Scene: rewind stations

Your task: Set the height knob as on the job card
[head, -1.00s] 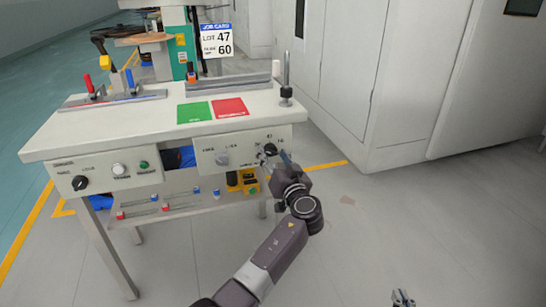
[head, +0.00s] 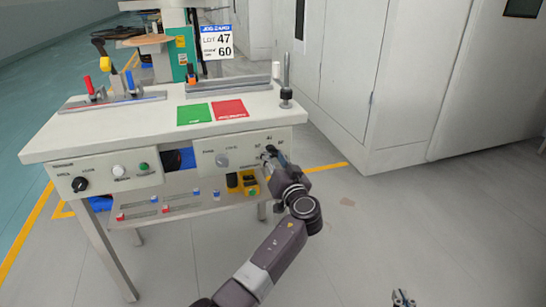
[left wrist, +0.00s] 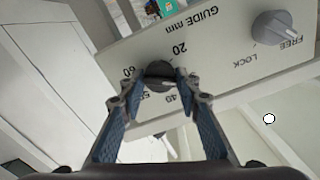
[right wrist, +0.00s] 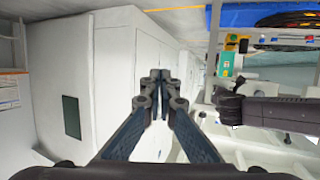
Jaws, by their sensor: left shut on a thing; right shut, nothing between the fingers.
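The black knob (left wrist: 159,74) sits on a dial marked GUIDE mm, with 20, 40, 50 and 60 around it, on the station's front panel (head: 207,151). My left gripper (left wrist: 159,82) is shut on this knob, one finger on each side; it also shows in the head view (head: 268,155). A pale pointer mark shows low on the knob; its exact setting is hard to tell. The job card (head: 217,42) reads LOT 47 and, beside a small blurred label, 60. My right gripper (right wrist: 158,80) is shut and empty, away from the station.
A grey knob (left wrist: 276,27) marked FREE and LOCK is beside the dial. Green and red pads (head: 230,108) lie on the tabletop. White cabinets (head: 400,80) stand at the right; open floor lies in front.

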